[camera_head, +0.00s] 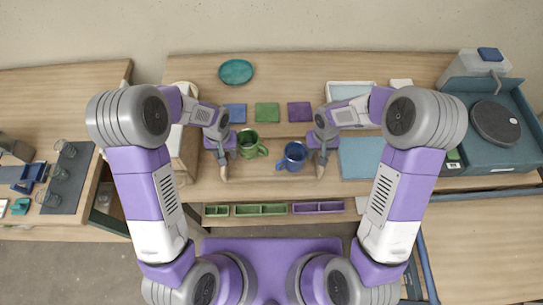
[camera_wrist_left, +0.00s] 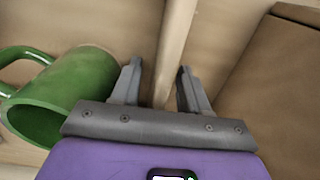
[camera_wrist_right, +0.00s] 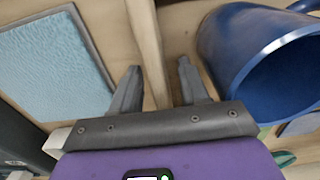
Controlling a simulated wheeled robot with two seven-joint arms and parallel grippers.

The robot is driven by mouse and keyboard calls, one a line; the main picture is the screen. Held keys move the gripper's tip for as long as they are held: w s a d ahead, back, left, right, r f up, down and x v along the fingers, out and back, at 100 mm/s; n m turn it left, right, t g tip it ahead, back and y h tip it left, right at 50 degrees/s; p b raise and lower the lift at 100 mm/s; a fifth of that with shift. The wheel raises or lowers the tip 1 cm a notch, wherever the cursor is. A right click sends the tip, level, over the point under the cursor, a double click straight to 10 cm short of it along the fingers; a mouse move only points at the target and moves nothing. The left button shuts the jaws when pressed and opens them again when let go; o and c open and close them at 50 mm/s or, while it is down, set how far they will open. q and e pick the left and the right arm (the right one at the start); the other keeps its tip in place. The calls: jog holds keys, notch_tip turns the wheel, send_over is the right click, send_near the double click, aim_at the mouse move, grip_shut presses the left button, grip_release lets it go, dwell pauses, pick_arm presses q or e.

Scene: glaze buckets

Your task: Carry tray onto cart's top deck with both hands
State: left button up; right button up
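The wooden tray (camera_head: 268,168) lies on the worktable (camera_head: 300,66) and blends with its wood, so its outline is hard to see from the head. A green mug (camera_head: 248,143) and a blue mug (camera_head: 293,156) stand in it. My left gripper (camera_head: 223,172) is open, its fingers either side of the tray's left wall (camera_wrist_left: 174,55). My right gripper (camera_head: 321,170) is open, its fingers either side of the right wall (camera_wrist_right: 150,55). Gaps show between fingers and walls. At the lower right is a wooden deck (camera_head: 485,250) with blue-grey rails, apparently the cart, partly outside the view.
A wooden box (camera_head: 185,150) stands close to my left gripper. A pale blue panel (camera_head: 360,157) lies right of my right gripper. Green and purple bins (camera_head: 318,207) line the front. A blue-grey wheel unit (camera_head: 495,122) fills the right end. Glass cups (camera_head: 58,172) stand on the left table.

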pick_arm(q)
grip_shut()
pick_arm(e)
grip_shut()
pick_arm(q)
jog(key=shift+w+r, duration=0.1)
jog(key=shift+r, duration=0.1)
pick_arm(e)
jog(key=shift+w+r, duration=0.1)
jog(key=shift+r, duration=0.1)
